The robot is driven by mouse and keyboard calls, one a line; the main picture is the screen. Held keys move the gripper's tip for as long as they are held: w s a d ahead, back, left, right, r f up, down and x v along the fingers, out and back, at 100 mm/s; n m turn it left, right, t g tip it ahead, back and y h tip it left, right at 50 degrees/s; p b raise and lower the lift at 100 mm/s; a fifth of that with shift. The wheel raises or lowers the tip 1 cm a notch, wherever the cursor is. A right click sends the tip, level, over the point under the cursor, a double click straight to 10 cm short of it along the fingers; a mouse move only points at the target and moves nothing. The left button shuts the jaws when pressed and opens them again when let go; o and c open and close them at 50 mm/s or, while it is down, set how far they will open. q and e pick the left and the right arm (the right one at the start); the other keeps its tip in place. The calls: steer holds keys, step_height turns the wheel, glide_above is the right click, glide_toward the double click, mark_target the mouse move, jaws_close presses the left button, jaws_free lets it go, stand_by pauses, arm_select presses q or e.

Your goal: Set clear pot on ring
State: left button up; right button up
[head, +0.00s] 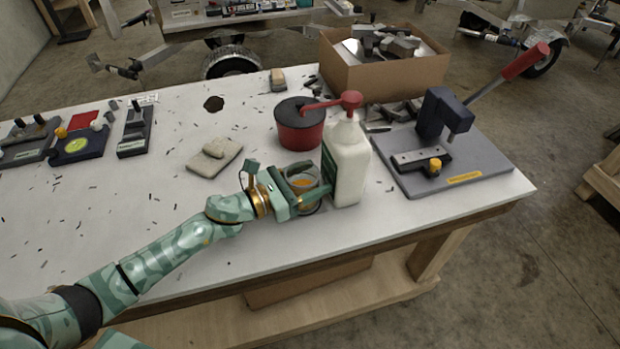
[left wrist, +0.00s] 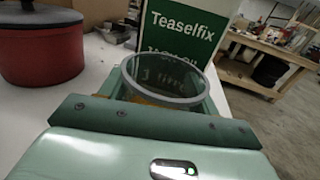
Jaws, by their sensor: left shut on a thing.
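The clear pot (head: 303,186) is a small see-through cup with something orange showing low inside it. My left gripper (head: 312,181) is shut around its sides, with the pot upright or nearly so, just left of the white bottle. In the left wrist view the pot's round grey rim (left wrist: 165,82) stands between the green fingers. I cannot tell whether the pot's base touches the table. I cannot make out the ring for certain; the pot and gripper hide the table beneath them. My right gripper is not in view.
The white bottle (head: 346,165) with a red pump and green label stands close beside the pot. A red tub (head: 299,128) is behind. A lever press (head: 445,150) stands right, a cardboard box (head: 385,72) at the back. The table (head: 200,215) is clear at front left.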

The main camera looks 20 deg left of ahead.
arm_select(q)
steer(key=shift+f, duration=0.15)
steer(key=o, duration=0.8)
steer(key=shift+r, duration=0.3)
steer(key=v, duration=1.2)
steer(key=shift+a+f, duration=0.1)
steer(key=shift+f, duration=0.05)
